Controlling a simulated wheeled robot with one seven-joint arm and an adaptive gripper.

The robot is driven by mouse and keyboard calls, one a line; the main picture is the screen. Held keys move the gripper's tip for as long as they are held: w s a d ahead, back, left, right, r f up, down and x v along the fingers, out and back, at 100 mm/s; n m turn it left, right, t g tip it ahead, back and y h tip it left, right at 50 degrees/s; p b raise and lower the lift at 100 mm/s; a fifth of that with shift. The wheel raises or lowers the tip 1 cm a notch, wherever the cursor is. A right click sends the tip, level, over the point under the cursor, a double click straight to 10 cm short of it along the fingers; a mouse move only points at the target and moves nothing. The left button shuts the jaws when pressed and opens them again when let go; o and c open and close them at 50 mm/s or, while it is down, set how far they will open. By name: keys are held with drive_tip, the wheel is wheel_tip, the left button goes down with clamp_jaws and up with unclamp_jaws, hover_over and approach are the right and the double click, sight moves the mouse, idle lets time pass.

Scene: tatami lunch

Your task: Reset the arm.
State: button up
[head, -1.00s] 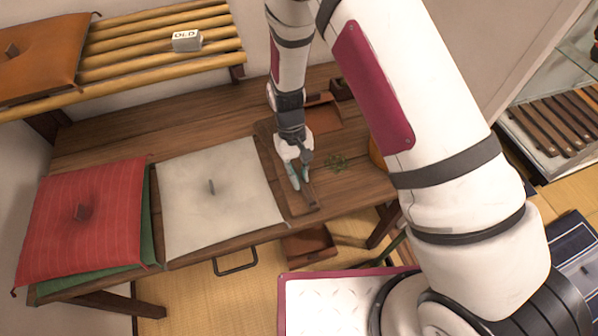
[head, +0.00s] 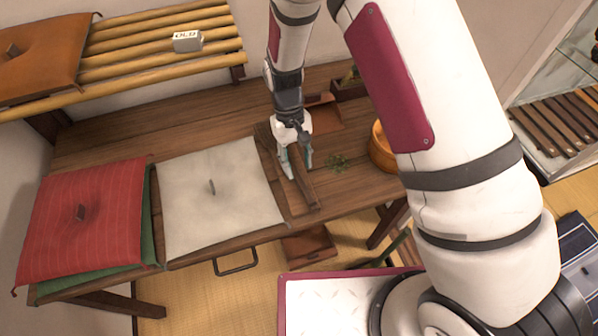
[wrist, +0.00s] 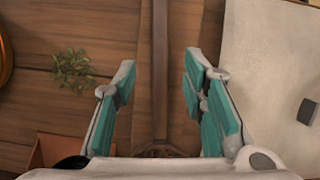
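My gripper (head: 298,172) is open, pointing down over the wooden table, just right of the white cushion. In the wrist view my gripper (wrist: 162,65) has its two teal-padded fingers well apart. A long dark wooden strip (wrist: 160,40) runs through the gap between them, with a clear space on both sides. In the head view this strip (head: 308,195) lies on a shallow wooden tray or board (head: 270,145). I cannot tell the exact height of the fingertips above it.
A white cushion (head: 235,205) and a red cushion (head: 95,220) lie to the left. A green sprig (head: 338,161) and an orange wooden bowl (head: 381,150) are to the right. A slatted shelf (head: 165,45) holding a white block (head: 187,41) is at the back left.

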drive_tip(key=v, duration=0.7)
